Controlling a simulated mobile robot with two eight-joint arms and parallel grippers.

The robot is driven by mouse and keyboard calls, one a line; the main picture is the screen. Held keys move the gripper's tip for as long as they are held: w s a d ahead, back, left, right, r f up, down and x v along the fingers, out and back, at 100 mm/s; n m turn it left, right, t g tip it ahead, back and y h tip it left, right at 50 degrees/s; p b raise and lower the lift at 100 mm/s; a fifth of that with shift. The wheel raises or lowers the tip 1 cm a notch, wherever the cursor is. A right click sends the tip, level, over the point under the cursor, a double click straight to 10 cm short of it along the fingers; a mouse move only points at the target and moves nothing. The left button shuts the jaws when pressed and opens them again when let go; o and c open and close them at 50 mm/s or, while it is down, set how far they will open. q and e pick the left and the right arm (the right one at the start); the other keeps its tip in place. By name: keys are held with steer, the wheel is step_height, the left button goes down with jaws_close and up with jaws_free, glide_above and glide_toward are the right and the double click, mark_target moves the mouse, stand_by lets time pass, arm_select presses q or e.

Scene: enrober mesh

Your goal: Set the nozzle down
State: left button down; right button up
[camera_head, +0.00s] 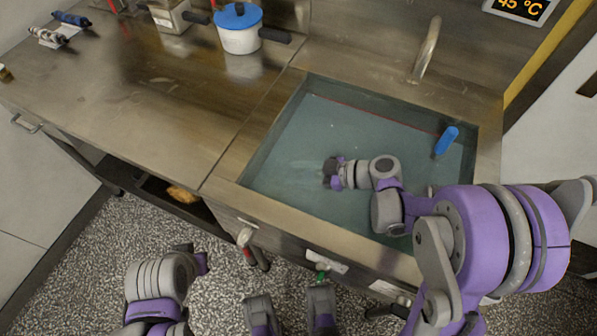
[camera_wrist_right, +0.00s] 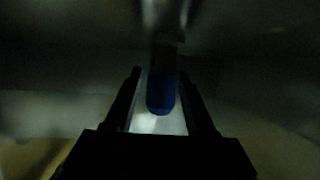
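My right arm reaches over the sink (camera_head: 300,135), and its gripper (camera_head: 329,173) is low in the sink's left-middle part, seen mostly from above. In the dark right wrist view, a metal piece with a rounded blue end (camera_wrist_right: 160,95), which I take to be the nozzle, runs between the fingers of my right gripper (camera_wrist_right: 160,72). The fingertips look close on both its sides. The far end is lost in the dark. The head view does not show it clearly under my wrist. My left gripper (camera_head: 198,262) is low at the left, over the floor, its fingers unclear.
A blue handle-like piece (camera_head: 446,140) leans at the sink's right side. A tap (camera_head: 427,50) stands behind the sink. A white pot with a blue lid (camera_head: 239,38) and a metal container (camera_head: 172,18) stand at the back. The left worktop (camera_head: 130,110) is largely clear.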

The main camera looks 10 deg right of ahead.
steer(key=shift+r, duration=0.15)
steer(key=shift+d+r, duration=0.1)
steer(key=shift+d, duration=0.15)
steer(key=p+v, duration=0.1)
steer(key=v, duration=1)
steer(key=shift+s+d+r+p, duration=0.15)
steer(key=shift+s+p, duration=0.05)
steer(key=shift+p, duration=0.15)
